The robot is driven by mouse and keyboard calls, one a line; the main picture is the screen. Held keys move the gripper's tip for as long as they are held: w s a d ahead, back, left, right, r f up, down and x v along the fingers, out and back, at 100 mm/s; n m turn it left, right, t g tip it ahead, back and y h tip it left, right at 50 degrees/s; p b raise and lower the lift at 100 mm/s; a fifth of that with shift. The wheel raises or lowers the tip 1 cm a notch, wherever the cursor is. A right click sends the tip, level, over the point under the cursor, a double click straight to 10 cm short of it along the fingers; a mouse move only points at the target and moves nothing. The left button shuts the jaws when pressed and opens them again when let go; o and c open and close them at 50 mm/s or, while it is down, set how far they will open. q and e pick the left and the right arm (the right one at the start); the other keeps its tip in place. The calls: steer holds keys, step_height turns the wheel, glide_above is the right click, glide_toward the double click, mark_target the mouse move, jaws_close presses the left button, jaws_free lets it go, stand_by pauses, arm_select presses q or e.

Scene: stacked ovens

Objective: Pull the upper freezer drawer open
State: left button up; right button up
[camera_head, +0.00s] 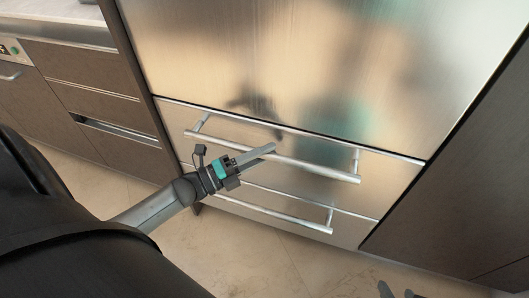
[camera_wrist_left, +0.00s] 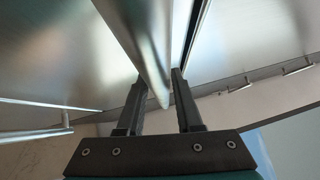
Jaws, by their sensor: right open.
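The upper freezer drawer (camera_head: 389,175) is a brushed-steel front below a large steel door. Its long bar handle (camera_head: 325,172) runs across it, and it looks closed. My left gripper (camera_head: 268,150) is at the left-middle part of this handle. In the left wrist view, a steel bar (camera_wrist_left: 150,65) runs down between the two dark fingers of my left gripper (camera_wrist_left: 160,82). There is little room on either side, and I cannot tell whether the fingers press on it. My right gripper (camera_head: 398,291) shows only its fingertips at the bottom edge, open and away from the drawer.
A lower drawer with its own bar handle (camera_head: 270,211) sits just beneath. Brown cabinets with drawers (camera_head: 85,92) stand left, and a dark panel (camera_head: 460,190) stands right. The tiled floor (camera_head: 290,262) in front is clear.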

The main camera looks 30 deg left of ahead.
arm_select(q)
jaws_close()
stand_by(1.0)
